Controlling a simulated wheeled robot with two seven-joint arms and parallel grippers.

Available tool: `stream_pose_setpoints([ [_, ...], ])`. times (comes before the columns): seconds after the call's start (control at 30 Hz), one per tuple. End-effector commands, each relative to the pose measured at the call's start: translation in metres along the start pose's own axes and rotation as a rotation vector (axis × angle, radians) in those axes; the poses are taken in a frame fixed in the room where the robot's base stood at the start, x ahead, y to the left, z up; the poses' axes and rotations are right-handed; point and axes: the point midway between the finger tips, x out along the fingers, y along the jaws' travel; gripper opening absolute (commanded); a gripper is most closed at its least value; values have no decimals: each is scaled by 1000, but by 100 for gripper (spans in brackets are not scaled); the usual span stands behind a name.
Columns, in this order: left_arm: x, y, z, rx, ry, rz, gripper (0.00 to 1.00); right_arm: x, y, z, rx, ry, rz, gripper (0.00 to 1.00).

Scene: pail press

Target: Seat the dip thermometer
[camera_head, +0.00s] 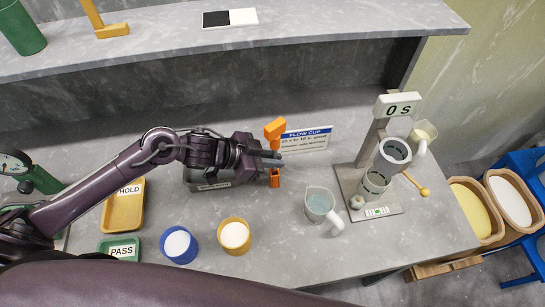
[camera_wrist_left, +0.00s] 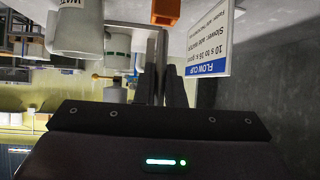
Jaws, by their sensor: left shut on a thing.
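An orange upright tool, which I take to be the dip thermometer (camera_head: 275,129), stands at the fingers of my left gripper (camera_head: 270,160). Its orange block shows above the fingers and a smaller orange end (camera_head: 275,181) shows below. My left gripper is shut on it; the fingers hide its middle part. In the left wrist view an orange piece (camera_wrist_left: 166,11) is cut off by the top edge, beyond the fingertips (camera_wrist_left: 162,75). I cannot tell whether the lower end touches the table. My right gripper is not in view.
A flow cup sign (camera_head: 306,140) stands behind the gripper. A grey labelled tray (camera_head: 210,186) lies under my arm. A clear jug (camera_head: 319,206), blue cup (camera_head: 179,246) and yellow cup (camera_head: 235,235) stand in front. A timer stand (camera_head: 352,180) is at right. Table between sign and jug is clear.

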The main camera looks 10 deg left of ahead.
Motion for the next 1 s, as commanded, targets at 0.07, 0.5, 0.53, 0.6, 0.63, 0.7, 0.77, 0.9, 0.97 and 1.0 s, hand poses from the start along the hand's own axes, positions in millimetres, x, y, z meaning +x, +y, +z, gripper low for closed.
stream_pose_setpoints([
  [0.07, -1, 0, -1, -1, 0, 0, 0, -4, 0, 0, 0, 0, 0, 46],
  [0.5, 1, 0, 2, 0, 0, 0, 0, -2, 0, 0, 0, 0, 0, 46],
  [0.53, 1, 0, 2, -1, 0, 0, 0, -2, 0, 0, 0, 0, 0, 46],
  [0.6, 3, 0, 4, -1, 0, 0, 0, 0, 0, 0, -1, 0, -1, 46],
  [0.63, 3, 0, 5, -1, 0, 0, 0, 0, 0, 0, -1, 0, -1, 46],
  [0.7, 4, 0, 6, -1, 0, 0, 0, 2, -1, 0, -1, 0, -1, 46],
  [0.77, 5, 0, 8, -1, 1, 0, 0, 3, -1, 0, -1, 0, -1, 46],
  [0.9, 8, 0, 11, -1, 1, 1, 0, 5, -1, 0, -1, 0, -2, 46],
  [0.97, 9, 0, 13, -1, 1, 1, 0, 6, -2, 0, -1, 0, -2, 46],
  [1.0, 9, 0, 14, -1, 1, 1, 0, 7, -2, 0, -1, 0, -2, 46],
])
